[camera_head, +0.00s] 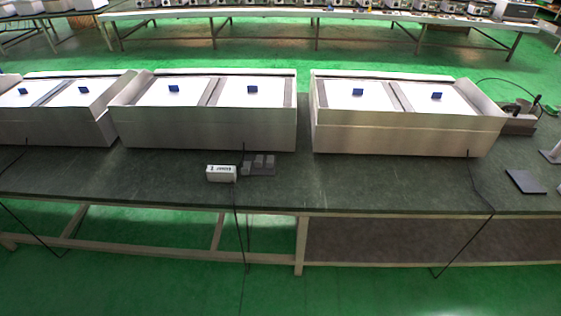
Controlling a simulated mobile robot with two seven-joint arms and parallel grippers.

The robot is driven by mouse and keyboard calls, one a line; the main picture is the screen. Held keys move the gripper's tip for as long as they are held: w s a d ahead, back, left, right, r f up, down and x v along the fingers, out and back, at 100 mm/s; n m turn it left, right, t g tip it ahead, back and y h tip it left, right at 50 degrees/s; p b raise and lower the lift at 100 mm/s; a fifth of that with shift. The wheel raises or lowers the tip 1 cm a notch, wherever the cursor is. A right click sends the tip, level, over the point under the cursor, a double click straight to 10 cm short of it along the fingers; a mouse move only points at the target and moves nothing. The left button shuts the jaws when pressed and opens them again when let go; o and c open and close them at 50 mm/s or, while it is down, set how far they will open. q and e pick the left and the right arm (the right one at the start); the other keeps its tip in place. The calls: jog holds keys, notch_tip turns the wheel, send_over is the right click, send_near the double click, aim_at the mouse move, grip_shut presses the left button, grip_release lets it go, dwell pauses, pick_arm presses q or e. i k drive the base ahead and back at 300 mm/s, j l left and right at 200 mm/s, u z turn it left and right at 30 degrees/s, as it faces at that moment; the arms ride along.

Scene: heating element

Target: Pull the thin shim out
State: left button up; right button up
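I cannot pick out a thin shim for certain at this distance. A dark flat plate (525,181) lies on the table at the right. Neither of my grippers shows in the head view.
Black cables hang over the front edge. Green floor in front is clear.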

aim_at(270, 159)
jog(key=i+j+z, duration=0.25)
jog(key=i, duration=0.25)
jog(key=i+j+z, duration=0.2)
jog(key=i, duration=0.3)
jog(key=i+j+z, duration=0.25)
jog(key=i, duration=0.25)
